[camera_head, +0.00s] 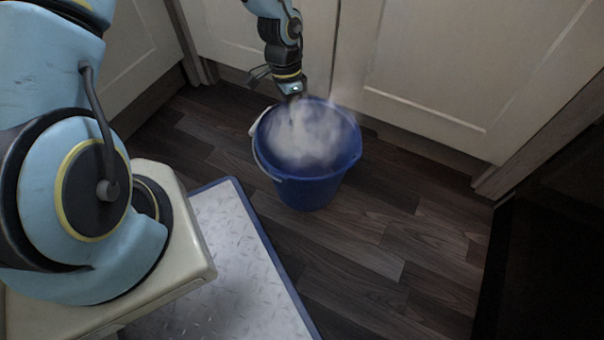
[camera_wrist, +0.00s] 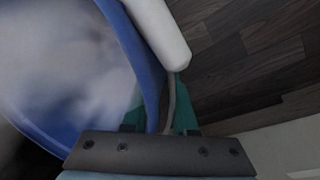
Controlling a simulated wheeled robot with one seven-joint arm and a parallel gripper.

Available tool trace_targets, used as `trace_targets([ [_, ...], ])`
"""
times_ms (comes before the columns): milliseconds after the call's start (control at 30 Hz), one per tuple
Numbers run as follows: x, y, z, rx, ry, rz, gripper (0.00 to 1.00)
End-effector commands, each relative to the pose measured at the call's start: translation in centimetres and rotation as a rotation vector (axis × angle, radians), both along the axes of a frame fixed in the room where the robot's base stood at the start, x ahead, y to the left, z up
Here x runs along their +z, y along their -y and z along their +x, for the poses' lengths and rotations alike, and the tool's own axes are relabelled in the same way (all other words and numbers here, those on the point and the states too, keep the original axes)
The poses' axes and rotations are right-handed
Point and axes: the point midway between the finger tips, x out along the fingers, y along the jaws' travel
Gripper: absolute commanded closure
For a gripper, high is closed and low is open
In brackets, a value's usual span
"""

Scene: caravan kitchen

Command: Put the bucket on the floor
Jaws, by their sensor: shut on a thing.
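A blue bucket (camera_head: 312,190) stands upright on or just above the dark wood floor, close to the cabinet doors; I cannot tell for sure whether its base touches. Whitish, steam-like haze fills its mouth. My gripper (camera_head: 291,97) is at the bucket's far rim and shut on it. In the wrist view my gripper (camera_wrist: 160,118) has its green fingers either side of the blue rim (camera_wrist: 143,60) and the thin wire handle. The white handle grip (camera_wrist: 160,32) hangs beside the rim. The fingertips are partly hidden by the rim in the head view.
Pale cabinet doors (camera_head: 440,70) rise close behind the bucket. The floor (camera_head: 390,235) is clear to the right and in front of it. My metal-plated base with a blue edge is at the lower left. A dark panel (camera_head: 555,250) stands at the right.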

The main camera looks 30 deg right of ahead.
Motion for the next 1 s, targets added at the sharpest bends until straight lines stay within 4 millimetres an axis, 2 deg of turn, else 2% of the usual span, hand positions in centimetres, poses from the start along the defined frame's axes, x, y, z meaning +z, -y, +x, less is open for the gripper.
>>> trace_targets([
  [300,-4.2,0.0,-0.1,-0.001,-0.001,0.001,1.0],
  [533,-5.5,0.0,-0.1,0.0,-0.001,0.001,1.0],
  [800,-9.2,0.0,-0.1,0.0,-0.001,0.001,1.0],
  [1000,-9.5,0.0,-0.1,-0.001,-0.001,0.0,1.0],
])
